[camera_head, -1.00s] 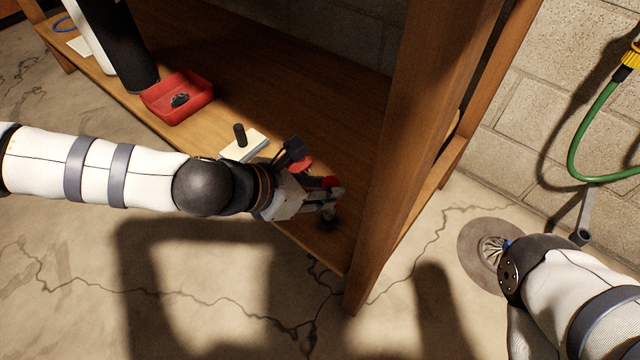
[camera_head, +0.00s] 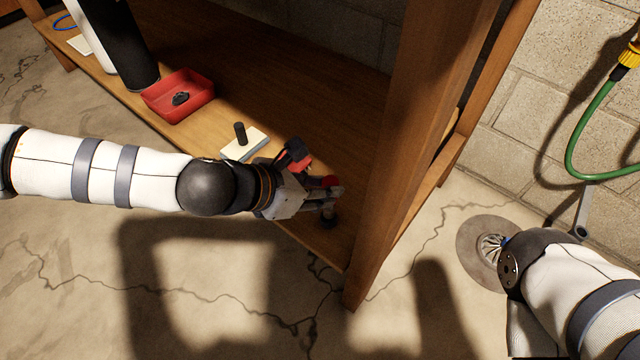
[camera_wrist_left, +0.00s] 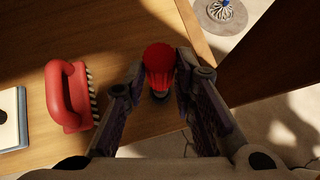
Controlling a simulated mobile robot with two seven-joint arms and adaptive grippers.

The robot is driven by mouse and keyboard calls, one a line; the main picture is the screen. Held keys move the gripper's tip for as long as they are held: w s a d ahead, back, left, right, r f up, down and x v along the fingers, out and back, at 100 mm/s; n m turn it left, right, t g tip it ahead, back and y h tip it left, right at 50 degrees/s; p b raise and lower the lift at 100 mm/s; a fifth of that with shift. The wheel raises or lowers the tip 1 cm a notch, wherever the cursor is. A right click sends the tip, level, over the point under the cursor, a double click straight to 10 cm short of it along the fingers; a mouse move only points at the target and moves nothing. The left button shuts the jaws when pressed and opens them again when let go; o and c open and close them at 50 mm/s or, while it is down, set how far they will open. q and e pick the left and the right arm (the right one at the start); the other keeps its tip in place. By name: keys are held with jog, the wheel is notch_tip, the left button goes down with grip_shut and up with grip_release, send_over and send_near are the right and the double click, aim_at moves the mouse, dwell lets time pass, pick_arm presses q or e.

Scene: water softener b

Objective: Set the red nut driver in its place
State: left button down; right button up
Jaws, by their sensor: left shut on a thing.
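The red nut driver (camera_wrist_left: 158,60) is between the fingers of my left gripper (camera_wrist_left: 158,85), which is shut on its red handle. The handle's red top also shows in the head view (camera_head: 330,181) at my left gripper (camera_head: 325,194), over the front right end of the wooden shelf (camera_head: 222,68). A dark round piece (camera_head: 329,219) shows just below the fingers; I cannot tell whether it is part of the driver or a holder. The driver's lower end is mostly hidden.
A red-handled brush (camera_wrist_left: 68,95) lies left of the gripper. A pale block (camera_head: 245,146) with a black peg and a red tray (camera_head: 178,97) stand farther left. A wooden post (camera_head: 405,150) rises close to the gripper's right. A drain (camera_head: 487,252) is in the floor.

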pick_arm(q)
jog(key=shift+f+b, duration=0.6)
jog(key=shift+f, duration=0.8)
jog(key=c, duration=1.2)
grip_release()
jog(key=shift+c, duration=0.2)
jog(key=shift+a+r, duration=0.1)
jog(key=v, duration=1.1)
jog(key=shift+s+a+r, duration=0.25)
